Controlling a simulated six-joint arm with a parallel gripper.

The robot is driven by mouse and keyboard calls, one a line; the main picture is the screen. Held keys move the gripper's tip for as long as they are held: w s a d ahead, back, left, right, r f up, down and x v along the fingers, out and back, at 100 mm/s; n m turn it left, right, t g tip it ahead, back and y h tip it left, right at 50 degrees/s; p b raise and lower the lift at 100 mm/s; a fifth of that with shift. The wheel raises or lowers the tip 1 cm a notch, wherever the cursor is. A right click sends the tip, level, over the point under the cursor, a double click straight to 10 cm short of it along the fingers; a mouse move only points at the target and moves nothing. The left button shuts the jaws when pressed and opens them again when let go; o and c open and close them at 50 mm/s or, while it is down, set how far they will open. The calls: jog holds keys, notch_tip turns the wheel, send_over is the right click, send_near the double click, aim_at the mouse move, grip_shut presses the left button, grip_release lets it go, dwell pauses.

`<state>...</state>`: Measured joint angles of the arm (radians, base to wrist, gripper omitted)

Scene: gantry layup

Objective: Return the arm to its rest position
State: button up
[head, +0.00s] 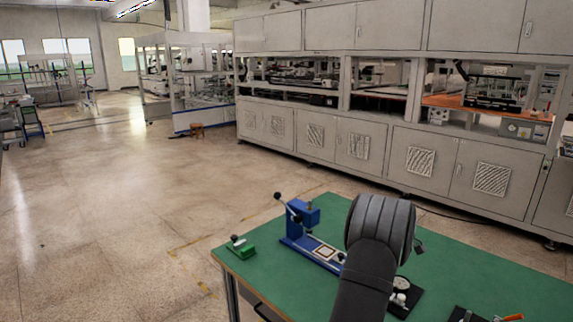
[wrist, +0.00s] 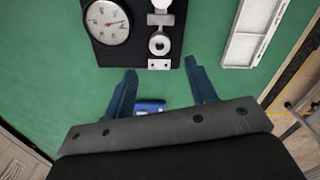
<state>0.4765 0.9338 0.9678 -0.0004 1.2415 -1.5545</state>
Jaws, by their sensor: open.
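My gripper (wrist: 160,66) is open in the wrist view, with its two blue fingers spread apart over the green table (wrist: 60,100). Nothing is clamped between them. A small blue object with a light patch (wrist: 150,106) shows between the fingers near the gripper's body; its height relative to them is unclear. In the head view my dark arm (head: 372,255) reaches up over the table's middle, and its bulk hides most of the gripper.
A black plate with a round dial gauge (wrist: 107,22) lies ahead of the fingers. A white tray (wrist: 232,48) is right of it. A blue lever press (head: 303,216) and a small green fixture (head: 240,246) stand left of my arm. Grey cabinets (head: 420,165) line the back.

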notch_tip(320, 180, down, 9)
jog(key=shift+r, duration=0.15)
jog(key=r, duration=0.5)
jog(key=shift+s+d+r, duration=0.15)
jog(key=shift+s+d, duration=0.1)
jog(key=shift+s, duration=0.1)
jog(key=s+d+r, duration=0.6)
jog(key=s, duration=0.3)
jog(key=w+a+f+n, duration=0.15)
jog(key=a+n, duration=0.35)
jog(key=a, duration=1.1)
jog(key=w+a+f, duration=0.4)
jog(key=w+a, duration=0.1)
jog(key=w+a+f, duration=0.2)
jog(key=w+a, duration=0.1)
jog(key=shift+a+f, duration=0.15)
jog(key=shift+f, duration=0.05)
jog(key=f, duration=0.2)
jog(key=shift+w+a+f, duration=0.25)
jog(key=shift+w+f, duration=0.05)
jog(key=shift+f, duration=0.4)
